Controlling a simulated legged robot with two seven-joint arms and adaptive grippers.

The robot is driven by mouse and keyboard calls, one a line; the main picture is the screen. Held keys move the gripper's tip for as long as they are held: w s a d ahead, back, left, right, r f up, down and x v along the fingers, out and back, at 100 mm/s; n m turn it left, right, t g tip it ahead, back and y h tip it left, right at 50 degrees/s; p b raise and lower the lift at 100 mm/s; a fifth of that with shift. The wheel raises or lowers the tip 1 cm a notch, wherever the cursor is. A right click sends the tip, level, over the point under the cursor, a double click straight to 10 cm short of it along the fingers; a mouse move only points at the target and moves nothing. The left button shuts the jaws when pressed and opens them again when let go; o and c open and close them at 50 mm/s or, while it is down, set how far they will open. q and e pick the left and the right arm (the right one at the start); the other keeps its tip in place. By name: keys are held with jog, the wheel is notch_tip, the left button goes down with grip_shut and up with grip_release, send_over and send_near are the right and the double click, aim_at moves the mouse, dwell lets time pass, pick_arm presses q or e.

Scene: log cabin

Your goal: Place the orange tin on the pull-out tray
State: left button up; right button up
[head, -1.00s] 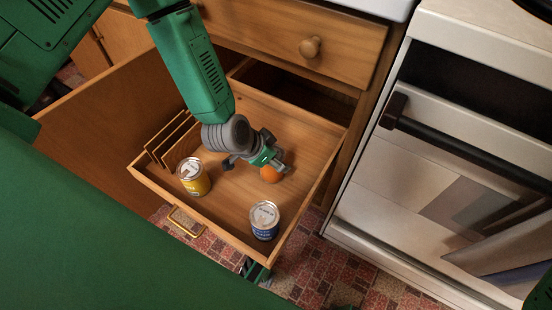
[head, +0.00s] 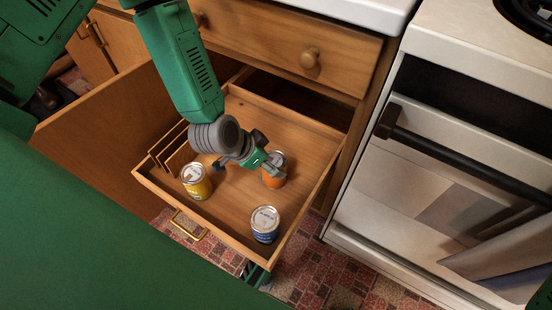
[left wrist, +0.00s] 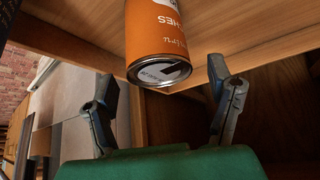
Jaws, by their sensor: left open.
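The orange tin (head: 274,172) stands upright on the wooden pull-out tray (head: 235,205), toward its right rear part. In the left wrist view the orange tin (left wrist: 156,30) shows its metal lid end and lies just beyond my fingertips. My left gripper (head: 256,160) is over the tray, beside and slightly in front of the tin in the head view, hiding a little of it. In the left wrist view the left gripper (left wrist: 162,75) has its two fingers spread wide with nothing between them.
A yellow tin (head: 196,183) and a blue tin (head: 265,224) stand near the tray's front. Wooden dividers (head: 172,146) are at its left. A closed drawer (head: 290,45) is above the tray; a white oven (head: 445,160) stands at the right. The tray's middle is clear.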

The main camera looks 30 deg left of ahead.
pick_arm(q)
jog(key=p+v, duration=0.2)
jog(key=v, duration=0.6)
jog(key=s+a+f+n+g+y, duration=0.1)
jog(key=s+f, duration=0.1)
jog(key=s, duration=0.3)
jog(key=s+a+f+n+g+y, duration=0.1)
jog(key=s+a+f+n+g, duration=0.1)
jog(key=s, duration=0.4)
jog(key=s+a+f+n+g+y, duration=0.1)
jog(key=s+f+n+g, duration=0.1)
jog(key=s+f, duration=0.2)
jog(key=shift+s+a, duration=0.15)
jog(key=shift+s, duration=0.75)
